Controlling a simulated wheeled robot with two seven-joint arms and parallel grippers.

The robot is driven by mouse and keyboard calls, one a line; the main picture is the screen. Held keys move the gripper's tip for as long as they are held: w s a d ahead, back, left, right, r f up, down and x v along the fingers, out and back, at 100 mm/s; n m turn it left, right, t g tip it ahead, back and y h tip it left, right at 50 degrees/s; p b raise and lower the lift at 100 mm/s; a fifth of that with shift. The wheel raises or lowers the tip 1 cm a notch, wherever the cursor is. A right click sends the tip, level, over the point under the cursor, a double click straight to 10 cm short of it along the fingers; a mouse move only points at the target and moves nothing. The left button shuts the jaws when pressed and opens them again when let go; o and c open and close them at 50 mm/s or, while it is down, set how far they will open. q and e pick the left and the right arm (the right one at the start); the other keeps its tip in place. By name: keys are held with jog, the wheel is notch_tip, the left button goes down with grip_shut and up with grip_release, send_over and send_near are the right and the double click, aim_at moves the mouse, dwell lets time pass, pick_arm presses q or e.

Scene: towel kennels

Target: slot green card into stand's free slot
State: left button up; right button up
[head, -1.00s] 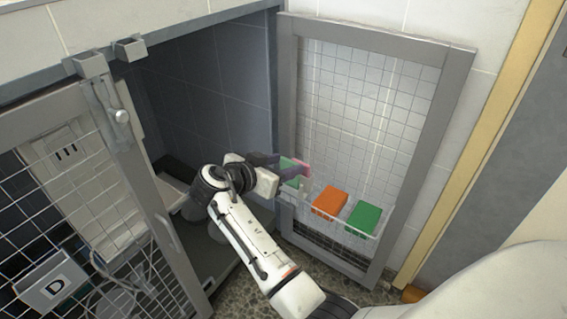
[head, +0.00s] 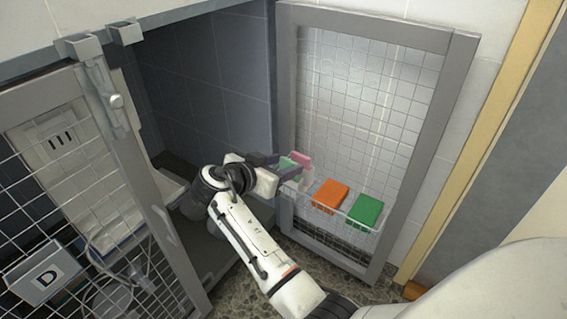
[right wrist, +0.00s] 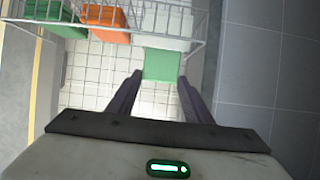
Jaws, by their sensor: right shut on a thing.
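My right gripper (head: 279,162) is shut on a pale green card (right wrist: 162,65), which shows between the two fingertips in the right wrist view. In the head view the card (head: 286,165) is small and partly covered by the fingers. The gripper is at the left end of a wire rack (head: 345,226) on the open mesh door. The rack holds an orange item (head: 331,192) and a darker green item (head: 365,210). A pink item (head: 300,158) shows just beyond the fingertips. I cannot tell whether the card touches the rack. My left gripper is out of view.
A white item (right wrist: 166,20) is in the rack beside the orange one in the right wrist view. The rack hangs on the grey door frame (head: 450,105). The open kennel (head: 200,90) is left of it. A plate marked D (head: 45,277) is at lower left.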

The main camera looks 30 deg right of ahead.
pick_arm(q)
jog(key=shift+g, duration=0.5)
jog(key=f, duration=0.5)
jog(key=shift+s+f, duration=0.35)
pick_arm(e)
jog(key=shift+f, duration=0.4)
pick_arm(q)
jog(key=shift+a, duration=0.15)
pick_arm(e)
jog(key=o, duration=1.4)
jog(key=shift+w+f, duration=0.1)
jog(key=shift+f, duration=0.05)
pick_arm(q)
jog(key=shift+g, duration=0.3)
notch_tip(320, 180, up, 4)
jog(key=p, duration=0.4)
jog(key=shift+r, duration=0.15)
pick_arm(e)
notch_tip(320, 180, up, 11)
jog(key=shift+f, duration=0.1)
